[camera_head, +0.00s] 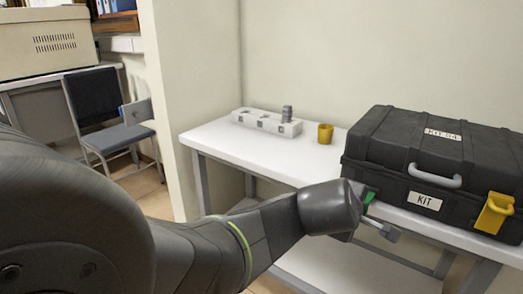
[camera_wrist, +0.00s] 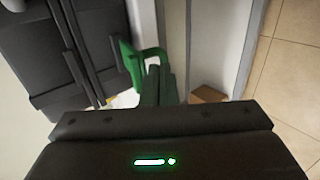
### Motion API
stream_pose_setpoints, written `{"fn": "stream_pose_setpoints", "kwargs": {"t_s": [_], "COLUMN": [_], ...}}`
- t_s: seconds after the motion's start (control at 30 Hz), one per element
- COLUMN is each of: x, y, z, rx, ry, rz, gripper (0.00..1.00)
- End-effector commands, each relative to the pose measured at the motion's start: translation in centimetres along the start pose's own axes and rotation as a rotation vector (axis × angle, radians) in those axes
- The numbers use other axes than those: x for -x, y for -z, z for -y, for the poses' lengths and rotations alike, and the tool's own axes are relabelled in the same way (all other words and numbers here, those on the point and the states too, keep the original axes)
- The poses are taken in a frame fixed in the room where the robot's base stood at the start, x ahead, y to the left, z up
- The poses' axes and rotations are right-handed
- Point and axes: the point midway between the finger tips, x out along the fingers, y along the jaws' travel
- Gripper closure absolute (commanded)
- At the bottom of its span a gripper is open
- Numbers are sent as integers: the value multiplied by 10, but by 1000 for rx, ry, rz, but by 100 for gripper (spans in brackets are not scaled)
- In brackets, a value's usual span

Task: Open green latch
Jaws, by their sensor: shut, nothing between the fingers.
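The green latch (camera_wrist: 133,65) is on the front of a black case (camera_wrist: 75,55). In the wrist view it juts out from the case wall as a bent loop. In the head view only a small piece of the green latch (camera_head: 369,198) shows, at the case's left front corner, partly hidden by my arm. My gripper (camera_wrist: 159,72) is shut and empty. Its fingertips are right by the latch's outer end; I cannot tell if they touch it. In the head view my gripper (camera_head: 388,232) is just in front of the case (camera_head: 400,150), whose lid is closed.
A yellow latch (camera_head: 495,212) is at the case's right front. The case stands on a white table (camera_head: 225,138) with a yellow cup (camera_head: 325,133) and a white block rack (camera_head: 265,122). A chair (camera_head: 105,120) stands at the left. A brown box (camera_wrist: 207,94) is on the floor.

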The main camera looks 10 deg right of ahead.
Motion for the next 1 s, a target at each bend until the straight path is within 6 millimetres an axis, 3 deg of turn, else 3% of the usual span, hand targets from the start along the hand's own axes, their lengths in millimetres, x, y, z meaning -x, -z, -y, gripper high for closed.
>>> {"fn": "stream_pose_setpoints", "kwargs": {"t_s": [1.0], "x": [-8], "y": [2], "z": [-19], "rx": [1], "ry": [-8], "rz": [-3], "gripper": [100]}}
